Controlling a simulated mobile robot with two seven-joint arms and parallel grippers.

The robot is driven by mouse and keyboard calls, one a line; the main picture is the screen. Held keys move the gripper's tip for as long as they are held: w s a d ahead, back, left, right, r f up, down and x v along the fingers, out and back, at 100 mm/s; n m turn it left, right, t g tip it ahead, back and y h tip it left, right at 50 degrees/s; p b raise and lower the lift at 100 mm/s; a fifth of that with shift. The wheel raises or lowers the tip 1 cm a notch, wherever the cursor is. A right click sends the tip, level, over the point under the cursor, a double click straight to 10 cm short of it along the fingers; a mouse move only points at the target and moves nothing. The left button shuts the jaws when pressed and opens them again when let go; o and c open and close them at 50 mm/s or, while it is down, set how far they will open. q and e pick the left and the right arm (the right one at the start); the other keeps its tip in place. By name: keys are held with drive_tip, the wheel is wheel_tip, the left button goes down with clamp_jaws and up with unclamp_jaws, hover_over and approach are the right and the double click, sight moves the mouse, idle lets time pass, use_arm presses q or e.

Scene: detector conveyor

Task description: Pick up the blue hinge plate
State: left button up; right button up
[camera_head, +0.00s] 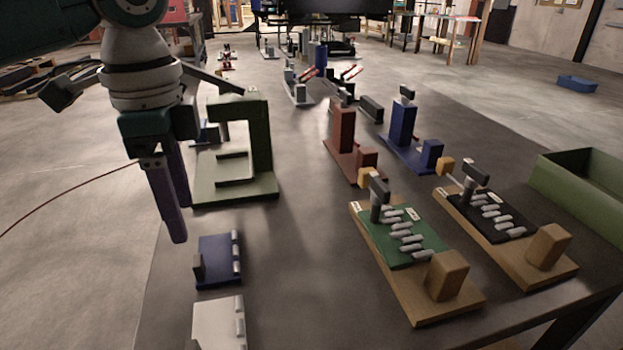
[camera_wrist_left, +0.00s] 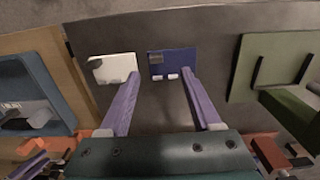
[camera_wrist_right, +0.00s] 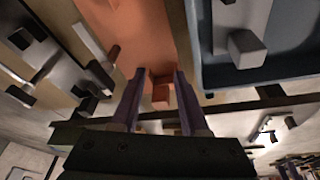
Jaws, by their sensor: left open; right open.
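The blue hinge plate (camera_head: 217,262) lies flat on the dark table at the near left, with pale hinge knuckles along its right edge and a dark upright tab at its left. My left gripper (camera_head: 178,238) hangs above and slightly left of it, open and empty, fingers pointing down. In the left wrist view the blue plate (camera_wrist_left: 178,63) shows just beyond the open fingertips (camera_wrist_left: 159,74), nearer the right finger. My right gripper (camera_wrist_right: 156,78) is open in its own wrist view and out of the head view. An orange block (camera_wrist_right: 161,94) appears between its fingers; contact cannot be told.
A white hinge plate (camera_head: 217,323) lies just in front of the blue one. A green C-shaped stand (camera_head: 262,150) is behind it. To the right are wooden boards with a green panel (camera_head: 376,240) and black panel (camera_head: 512,227), and a green bin (camera_head: 570,190). The table's middle is clear.

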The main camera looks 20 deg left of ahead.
sight(198, 260)
use_arm(q)
drive_tip(key=f, duration=0.5)
drive_tip(key=f+b, duration=0.1)
drive_tip(key=f, duration=0.1)
drive_tip(key=shift+s+d+f, duration=0.25)
drive_tip(key=shift+d+f, duration=0.15)
drive_tip(key=shift+r, duration=0.1)
clamp_jaws()
